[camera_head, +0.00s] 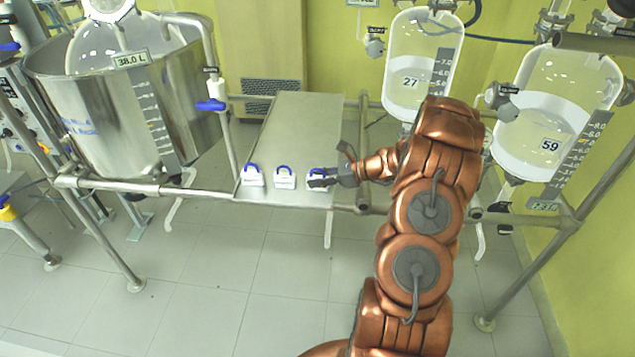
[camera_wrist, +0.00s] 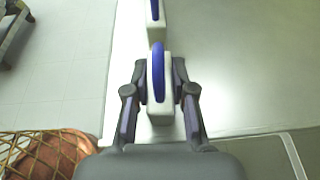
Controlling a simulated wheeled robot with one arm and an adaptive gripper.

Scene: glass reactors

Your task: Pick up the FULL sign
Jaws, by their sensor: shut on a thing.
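Three white signs with blue loop handles stand in a row on the front edge of a metal shelf in the head view: the left sign (camera_head: 253,179), the middle sign (camera_head: 285,181) and the rightmost sign (camera_head: 316,173). Their lettering is too small to read, so I cannot tell which says FULL. My gripper (camera_head: 331,172) is at the rightmost sign and partly covers it. In the wrist view my gripper (camera_wrist: 160,88) has a finger on each side of this sign (camera_wrist: 158,108) and is shut on it. It appears level with the others; lift cannot be told.
The metal shelf (camera_head: 300,120) is bare behind the signs. A neighbouring sign (camera_wrist: 155,28) is close beyond the held one in the wrist view. A steel vessel (camera_head: 120,110) stands left; glass reactors marked 27 (camera_head: 423,60) and 59 (camera_head: 553,110) hang right. Frame pipes border the shelf.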

